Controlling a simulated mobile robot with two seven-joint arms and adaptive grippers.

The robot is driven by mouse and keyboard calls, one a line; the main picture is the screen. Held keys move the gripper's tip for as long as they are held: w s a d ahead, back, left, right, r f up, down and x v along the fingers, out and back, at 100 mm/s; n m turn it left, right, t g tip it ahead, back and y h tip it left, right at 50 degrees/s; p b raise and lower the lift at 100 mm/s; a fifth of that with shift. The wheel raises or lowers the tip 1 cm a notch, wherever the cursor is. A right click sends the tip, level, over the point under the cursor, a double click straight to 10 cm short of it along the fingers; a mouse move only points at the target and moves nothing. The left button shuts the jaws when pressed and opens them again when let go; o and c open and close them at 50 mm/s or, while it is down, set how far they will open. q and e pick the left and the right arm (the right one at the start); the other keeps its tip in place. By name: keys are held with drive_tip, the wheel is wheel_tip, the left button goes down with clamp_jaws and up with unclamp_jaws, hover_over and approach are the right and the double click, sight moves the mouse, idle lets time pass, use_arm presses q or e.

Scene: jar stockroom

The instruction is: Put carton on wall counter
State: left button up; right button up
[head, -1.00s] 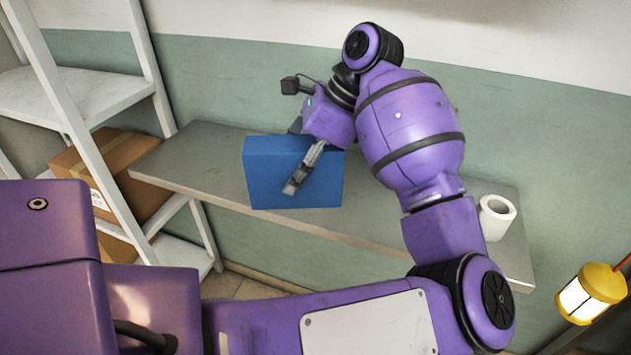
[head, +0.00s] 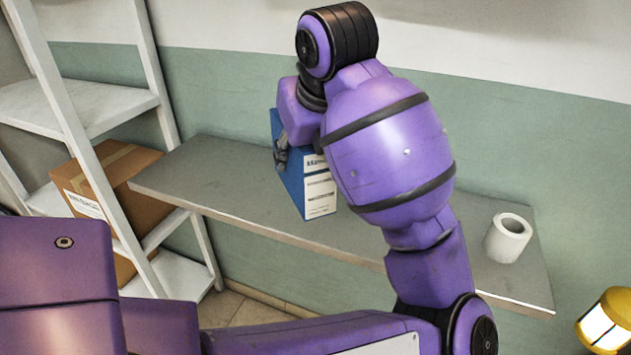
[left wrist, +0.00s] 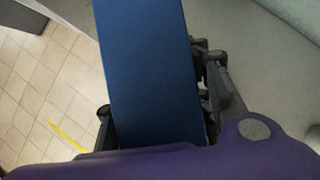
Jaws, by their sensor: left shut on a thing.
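The blue carton (head: 292,183) has a white printed label on its side face. It is at the wall counter (head: 225,170), a long grey slab along the wall, and its lower end shows against the counter's front part. I cannot tell if it touches the counter. My left gripper (head: 281,153) is shut on the carton, its fingers mostly hidden by my wrist. In the left wrist view the blue carton (left wrist: 150,70) fills the space between the fingers of my left gripper (left wrist: 160,100), with floor to its left and a grey surface to its right. My right gripper is not in view.
A white shelf rack (head: 95,105) with cardboard boxes (head: 118,180) is at left. A yellow lantern (head: 606,322) is at lower right. The counter's left part is clear.

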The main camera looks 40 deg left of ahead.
use_arm(q)
drive_tip(key=w, duration=0.1)
drive_tip(key=w+a+f, duration=0.2)
drive_tip(key=w, duration=0.1)
drive_tip(key=shift+w+a+f, duration=0.4)
drive_tip(key=shift+w+f, duration=0.5)
drive_tip(key=shift+f, duration=0.65)
drive_tip(key=shift+w+a+f, duration=0.4)
drive_tip(key=shift+w+f, duration=0.5)
drive_tip(key=shift+f, duration=0.65)
drive_tip(key=shift+w+a+f, duration=0.4)
drive_tip(key=shift+w+f, duration=0.5)
drive_tip(key=shift+f, duration=0.65)
drive_tip(key=shift+f, duration=0.2)
drive_tip(key=o, duration=1.5)
drive_tip(key=shift+r, duration=0.1)
